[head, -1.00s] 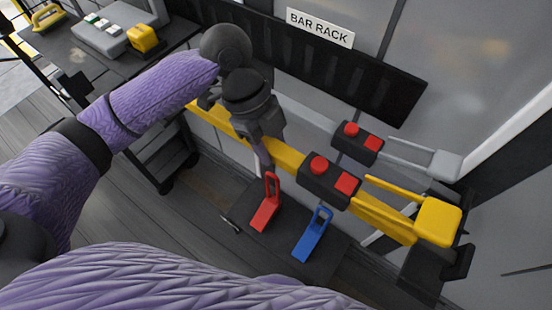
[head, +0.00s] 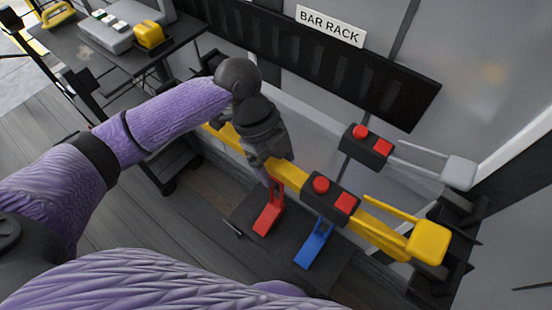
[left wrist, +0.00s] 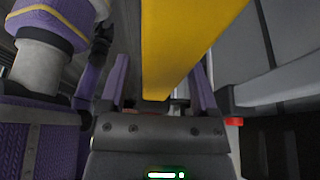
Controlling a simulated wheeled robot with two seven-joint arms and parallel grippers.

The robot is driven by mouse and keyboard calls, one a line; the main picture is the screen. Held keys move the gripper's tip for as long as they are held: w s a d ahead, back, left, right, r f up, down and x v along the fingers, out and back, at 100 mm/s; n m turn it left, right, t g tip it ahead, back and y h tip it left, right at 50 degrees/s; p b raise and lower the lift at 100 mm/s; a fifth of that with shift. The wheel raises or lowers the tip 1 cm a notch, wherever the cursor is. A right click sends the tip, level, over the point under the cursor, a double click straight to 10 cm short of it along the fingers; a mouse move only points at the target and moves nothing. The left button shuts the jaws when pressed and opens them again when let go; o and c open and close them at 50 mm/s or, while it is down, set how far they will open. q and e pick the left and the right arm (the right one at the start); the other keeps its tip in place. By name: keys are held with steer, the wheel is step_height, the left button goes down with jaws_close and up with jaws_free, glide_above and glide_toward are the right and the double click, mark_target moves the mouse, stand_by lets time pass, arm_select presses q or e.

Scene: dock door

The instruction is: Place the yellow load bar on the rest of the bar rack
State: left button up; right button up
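The yellow load bar (head: 375,216) runs slantwise across the head view, with a black box with red buttons (head: 330,194) and a yellow end piece (head: 428,243). My left gripper (head: 270,172) is closed around it left of the box. In the left wrist view the bar (left wrist: 185,45) passes between the purple fingers (left wrist: 160,75). The bar rack has a black slotted panel (head: 400,95) under the "BAR RACK" sign (head: 331,26). Black brackets (head: 462,212) stand at its right end, near the bar's end. Contact between bar and brackets cannot be told. My right gripper is not in view.
A grey bar (head: 425,160) with a similar button box (head: 367,146) lies behind the yellow one. A red handle (head: 268,215) and a blue handle (head: 314,246) stand on a dark plate below. A cart (head: 90,62) with tools stands at upper left.

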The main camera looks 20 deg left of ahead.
arm_select(q)
steer(key=p+v, duration=0.3)
steer(key=v, duration=0.9)
steer(key=shift+r+p, duration=0.2)
steer(key=shift+p, duration=0.1)
